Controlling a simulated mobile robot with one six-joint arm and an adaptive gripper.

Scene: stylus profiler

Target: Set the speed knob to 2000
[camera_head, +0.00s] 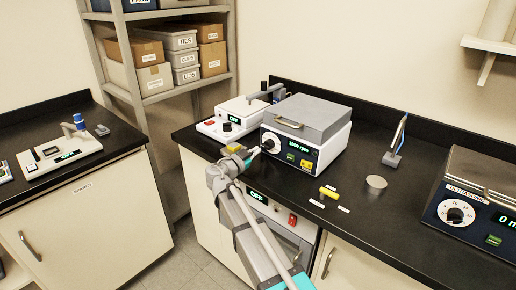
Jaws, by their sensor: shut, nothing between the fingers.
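The device with the speed knob (270,141) is a white and dark-blue box (318,158) with a grey hinged lid on the black bench. The knob sits at the left of its front panel, on a pale round dial. The green display (299,145) right of it shows a number with "rpm"; its first digit is too small to read surely. My gripper (256,151) is shut and empty, its tips at the lower left of the knob and partly covering the dial. I cannot tell whether the tips touch the knob.
A white device reading OFF (228,121) stands close behind my gripper. A yellow-handled tool (328,193), a metal disc (376,182) and a stand (393,155) are on the bench to the right. An ultrasonic unit (470,205) stands far right.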

